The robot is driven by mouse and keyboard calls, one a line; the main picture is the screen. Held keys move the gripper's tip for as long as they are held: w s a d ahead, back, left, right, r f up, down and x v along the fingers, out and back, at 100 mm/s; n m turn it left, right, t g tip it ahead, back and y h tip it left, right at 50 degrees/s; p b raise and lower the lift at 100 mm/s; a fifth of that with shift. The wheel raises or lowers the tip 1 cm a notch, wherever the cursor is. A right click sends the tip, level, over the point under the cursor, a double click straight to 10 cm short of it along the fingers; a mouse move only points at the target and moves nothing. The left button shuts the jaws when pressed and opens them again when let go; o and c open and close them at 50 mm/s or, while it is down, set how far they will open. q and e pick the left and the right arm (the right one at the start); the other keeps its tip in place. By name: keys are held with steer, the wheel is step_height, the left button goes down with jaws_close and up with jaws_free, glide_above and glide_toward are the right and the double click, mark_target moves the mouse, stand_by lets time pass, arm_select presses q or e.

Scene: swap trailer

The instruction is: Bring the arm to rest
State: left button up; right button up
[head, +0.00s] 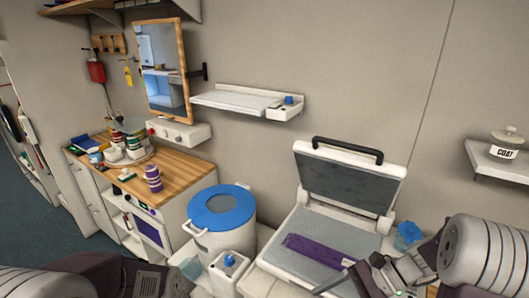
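My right arm comes in from the lower right, and its gripper (352,277) is in front of an open white case at the bottom right. Its fingers are small and partly cut off by the picture's lower edge, so I cannot tell whether they are open or shut. A purple strip (312,250) lies on the grey pad inside the case, just behind the gripper. My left arm shows along the bottom left edge. Its fingertips are out of the picture.
The white case (268,260) has its lid raised. Left of it stand a blue-lidded white bin (222,210) and a white container with a blue cap (230,263). A wooden counter (180,168) holds dishes. Wall shelves (235,98) and a white canister (504,143) are higher up.

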steer(key=s+a+f+n+g+h, duration=0.2)
steer(key=s+a+f+n+h, duration=0.1)
steer(key=s+n+h, duration=0.4)
steer(key=w+d+f+n+t+h, duration=0.3)
steer(key=w+d+n+t, duration=0.1)
steer(key=n, duration=0.3)
steer(key=shift+w+d+f+n+t+h, duration=0.3)
steer(key=shift+d+n, duration=0.1)
steer(key=shift+d, duration=0.3)
